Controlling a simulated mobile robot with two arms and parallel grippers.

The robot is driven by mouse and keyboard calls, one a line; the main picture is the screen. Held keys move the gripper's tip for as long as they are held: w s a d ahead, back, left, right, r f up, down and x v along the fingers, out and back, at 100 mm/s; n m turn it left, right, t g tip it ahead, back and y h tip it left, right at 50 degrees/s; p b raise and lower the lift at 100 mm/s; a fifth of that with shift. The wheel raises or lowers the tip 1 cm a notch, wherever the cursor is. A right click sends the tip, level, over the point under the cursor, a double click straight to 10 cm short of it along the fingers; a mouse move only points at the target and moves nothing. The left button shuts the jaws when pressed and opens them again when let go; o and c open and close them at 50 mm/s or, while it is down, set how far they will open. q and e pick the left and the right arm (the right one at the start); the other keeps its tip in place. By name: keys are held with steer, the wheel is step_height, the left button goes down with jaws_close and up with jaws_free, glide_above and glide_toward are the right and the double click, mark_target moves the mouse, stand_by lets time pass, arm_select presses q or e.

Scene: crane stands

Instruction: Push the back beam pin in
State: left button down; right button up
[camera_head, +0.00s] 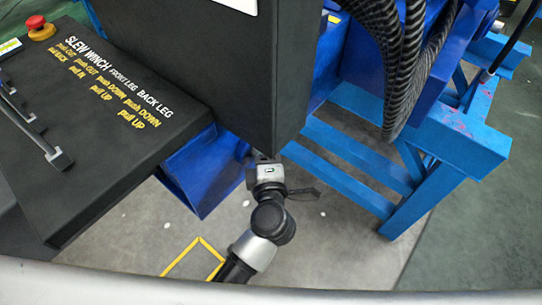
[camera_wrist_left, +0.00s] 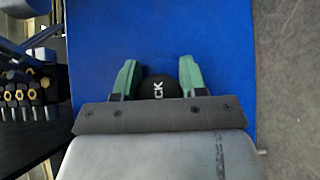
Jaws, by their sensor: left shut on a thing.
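My right gripper is in neither view.
A black control panel (camera_head: 90,95) with levers and a red button (camera_head: 40,28) is at the left. A large black box (camera_head: 255,75) hangs over the gripper. A blue stand (camera_head: 430,150) and black hoses (camera_head: 400,60) are at the right. The floor below is open.

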arm_select(q)
steer(key=c, duration=0.6)
jaws_free()
steer(key=shift+w+a, duration=0.15)
steer(key=shift+a, duration=0.05)
steer(key=shift+c, duration=0.2)
steer(key=shift+s+d+f, duration=0.1)
steer(key=shift+s+d, duration=0.05)
steer(key=shift+s, duration=0.2)
steer(key=s+d+b, duration=0.1)
steer(key=s+b, duration=0.1)
steer(key=s, duration=0.8)
steer(key=shift+d, duration=0.2)
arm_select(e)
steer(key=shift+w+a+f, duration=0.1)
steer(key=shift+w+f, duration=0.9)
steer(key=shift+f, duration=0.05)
